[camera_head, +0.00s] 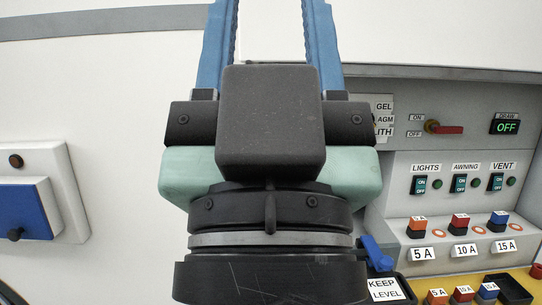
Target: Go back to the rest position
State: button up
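My gripper (270,25) fills the middle of the head view, seen from behind. Its two blue fingers point up and stand well apart. Only the pale wall shows between their visible parts. The fingertips are cut off by the top edge of the picture. The gripper's dark body hides the left part of the control panel (396,192) behind it.
The panel at right carries a red-handled switch (445,128), a display reading OFF (506,127), several rocker switches and coloured fuses. Below is a yellow surface (462,283) with a KEEP LEVEL holder (385,290). A blue-flapped white hatch (28,208) is at left.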

notch_tip(320, 180, up, 22)
jog(key=p, duration=2)
jog(key=shift+f, duration=0.1)
